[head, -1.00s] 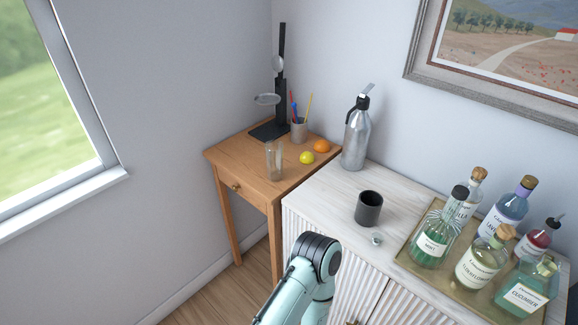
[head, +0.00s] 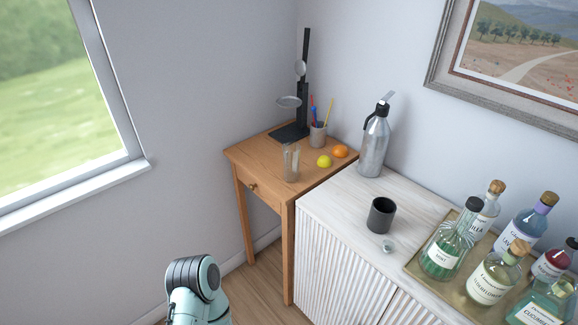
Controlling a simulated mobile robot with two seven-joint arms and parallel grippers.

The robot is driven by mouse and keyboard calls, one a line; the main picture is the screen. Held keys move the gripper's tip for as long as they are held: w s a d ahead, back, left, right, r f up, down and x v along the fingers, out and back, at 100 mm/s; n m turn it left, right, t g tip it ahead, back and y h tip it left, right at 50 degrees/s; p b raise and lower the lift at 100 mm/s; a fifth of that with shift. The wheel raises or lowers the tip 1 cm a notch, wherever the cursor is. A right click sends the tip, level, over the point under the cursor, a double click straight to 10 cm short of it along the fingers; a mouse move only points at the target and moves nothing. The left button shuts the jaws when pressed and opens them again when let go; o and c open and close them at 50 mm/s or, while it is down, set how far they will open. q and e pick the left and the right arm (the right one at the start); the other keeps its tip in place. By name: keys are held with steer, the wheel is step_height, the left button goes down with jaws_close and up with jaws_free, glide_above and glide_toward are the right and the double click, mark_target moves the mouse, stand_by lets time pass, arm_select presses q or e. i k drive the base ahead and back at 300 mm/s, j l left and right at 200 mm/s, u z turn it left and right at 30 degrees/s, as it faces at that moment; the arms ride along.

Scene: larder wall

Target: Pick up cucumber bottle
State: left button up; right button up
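The cucumber bottle (head: 541,303) is a green bottle with a white label. It stands at the front right of the tray and is cut off by the right and lower edges of the head view. Part of one of my arms (head: 196,290) shows at the lower left, over the floor and well to the left of the bottle. No gripper fingers are visible.
A tray (head: 412,266) on the white cabinet (head: 336,208) holds several bottles, including mint (head: 440,257) and elderflower (head: 488,281) beside the cucumber one. A black cup (head: 381,215), a small glassy item (head: 388,246) and a silver siphon (head: 374,146) stand left of it. A wooden table (head: 256,158) adjoins.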

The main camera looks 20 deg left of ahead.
mark_target(544, 301)
steer(key=u, duration=0.25)
steer(key=z, duration=1.2)
steer(key=k+l, duration=0.1)
steer(key=l, duration=0.4)
steer(key=k, duration=0.05)
